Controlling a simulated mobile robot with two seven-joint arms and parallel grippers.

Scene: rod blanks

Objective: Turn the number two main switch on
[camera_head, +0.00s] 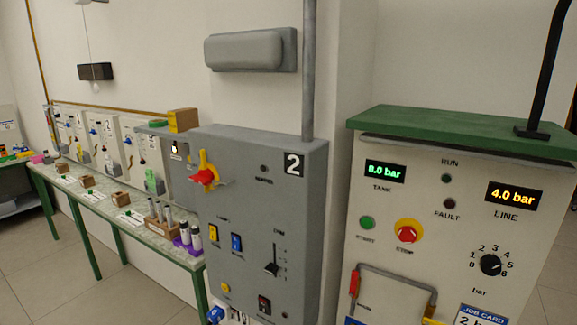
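The number two panel (258,205) is a grey wall box with a black "2" label (293,164) at its upper right. Its main switch (204,177) is a red rotary handle on a yellow plate at the panel's upper left. A small grey piece sticks out to the right of the handle. The handle's exact setting is too small to read. A round lamp (263,168) on the panel looks dark. Neither of my grippers shows in the head view.
A pale cabinet (440,215) with a green top stands at the right, showing "8.0 bar" and "4.0 bar". A long green-legged table (125,215) with racks and vials runs along the left wall, below several similar panels. Floor is clear at the lower left.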

